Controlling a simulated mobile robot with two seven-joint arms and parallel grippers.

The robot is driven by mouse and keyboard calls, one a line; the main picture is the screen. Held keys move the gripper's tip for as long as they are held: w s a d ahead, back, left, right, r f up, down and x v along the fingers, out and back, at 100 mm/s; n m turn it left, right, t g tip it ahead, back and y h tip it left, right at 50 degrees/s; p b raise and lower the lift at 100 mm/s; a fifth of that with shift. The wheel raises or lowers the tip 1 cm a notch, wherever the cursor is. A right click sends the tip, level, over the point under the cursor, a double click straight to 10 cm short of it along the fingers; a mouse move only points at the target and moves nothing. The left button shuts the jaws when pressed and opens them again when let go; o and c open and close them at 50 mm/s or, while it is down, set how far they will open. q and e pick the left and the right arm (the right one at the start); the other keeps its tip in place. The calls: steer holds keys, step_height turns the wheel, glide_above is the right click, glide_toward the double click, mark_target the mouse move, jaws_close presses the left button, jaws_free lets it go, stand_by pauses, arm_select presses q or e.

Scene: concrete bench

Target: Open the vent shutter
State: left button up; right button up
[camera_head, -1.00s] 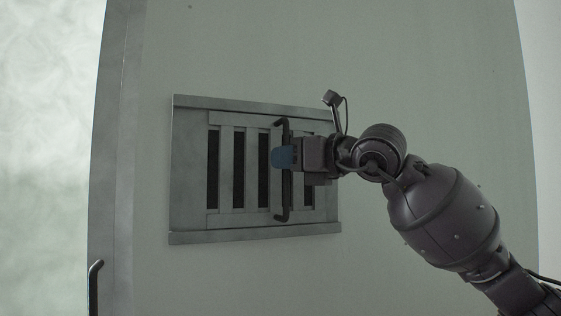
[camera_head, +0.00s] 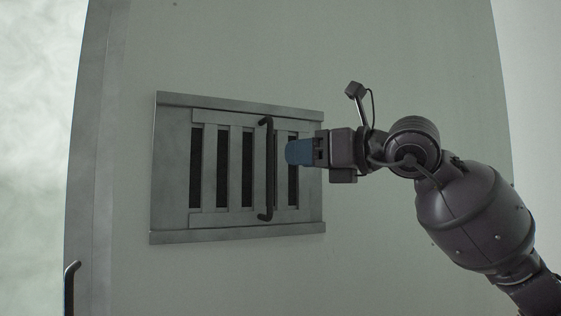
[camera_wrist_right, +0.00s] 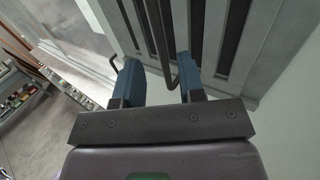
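The vent shutter (camera_head: 207,172) is a grey slatted panel in a metal frame (camera_head: 172,160) on a pale wall or door. Dark upright slots show between its slats. A black upright bar handle (camera_head: 268,170) stands on the panel, right of its middle. My right gripper (camera_head: 290,152) has blue fingers and is just right of the handle in the head view, apart from it. In the right wrist view my right gripper (camera_wrist_right: 160,80) has its fingers spread, and the handle's bent end (camera_wrist_right: 172,86) shows ahead between them. My left gripper is not in view.
A second black handle (camera_head: 69,285) is at the lower left, beside the pale surface's edge. The surface around the vent frame is bare. A shelf with small items (camera_wrist_right: 20,95) shows at the left of the wrist view.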

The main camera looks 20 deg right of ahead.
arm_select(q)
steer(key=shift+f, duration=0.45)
arm_select(e)
steer(key=shift+v, duration=1.95)
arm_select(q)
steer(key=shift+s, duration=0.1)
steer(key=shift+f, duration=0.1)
